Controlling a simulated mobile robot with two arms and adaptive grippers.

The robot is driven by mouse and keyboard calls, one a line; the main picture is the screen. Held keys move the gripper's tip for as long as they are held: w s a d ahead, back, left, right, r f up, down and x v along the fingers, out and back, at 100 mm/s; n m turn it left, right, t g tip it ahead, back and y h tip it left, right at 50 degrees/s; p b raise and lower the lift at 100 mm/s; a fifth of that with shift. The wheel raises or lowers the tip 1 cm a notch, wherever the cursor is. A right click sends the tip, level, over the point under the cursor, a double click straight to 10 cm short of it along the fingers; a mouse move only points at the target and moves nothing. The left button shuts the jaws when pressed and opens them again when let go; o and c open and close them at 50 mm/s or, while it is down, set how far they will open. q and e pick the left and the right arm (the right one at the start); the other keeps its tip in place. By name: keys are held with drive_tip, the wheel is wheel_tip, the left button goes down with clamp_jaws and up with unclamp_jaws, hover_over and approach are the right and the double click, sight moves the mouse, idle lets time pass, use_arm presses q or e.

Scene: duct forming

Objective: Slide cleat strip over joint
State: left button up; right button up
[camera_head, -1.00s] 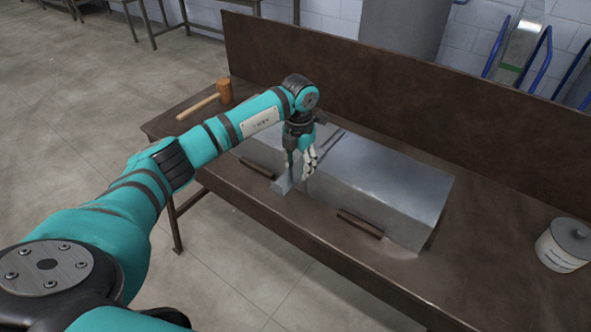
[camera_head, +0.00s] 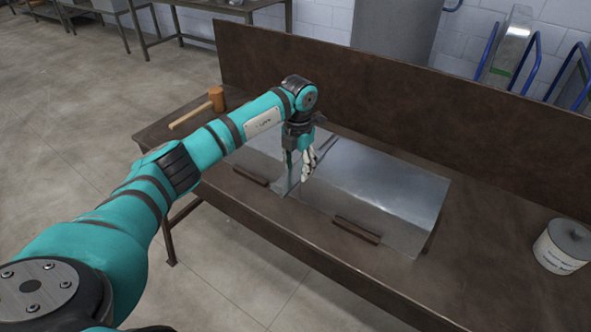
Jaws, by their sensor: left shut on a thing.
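My left gripper (camera_head: 299,172) is shut on a thin metal cleat strip (camera_head: 286,189), whose near end shows just below the fingers at the front edge of the duct joint. The fingers hide much of the strip, so I cannot tell how far it is over the joint. A large shiny duct section (camera_head: 385,187) lies right of the gripper on the workbench (camera_head: 480,235). Another duct section (camera_head: 256,147) lies to the left, partly hidden by my arm. The joint line (camera_head: 325,148) runs toward the back between them. My right gripper is out of view.
Two dark bars (camera_head: 250,175) (camera_head: 357,230) lie along the duct's front side. A mallet (camera_head: 216,99) lies at the bench's left end. A lidded white can (camera_head: 562,247) stands at the right. A tall back panel (camera_head: 400,115) closes the bench's rear.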

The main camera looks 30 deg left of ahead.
use_arm(q)
drive_tip(key=shift+w+d+b, duration=0.15)
drive_tip(key=shift+w+b, duration=0.75)
drive_tip(key=shift+w, duration=0.5)
drive_tip(key=shift+w, duration=0.1)
drive_tip(key=shift+w+d+f+b, duration=0.1)
drive_tip(key=shift+w+b, duration=1.6)
drive_tip(key=shift+w, duration=0.15)
drive_tip(key=shift+w+r, duration=0.1)
drive_tip(key=shift+r, duration=0.1)
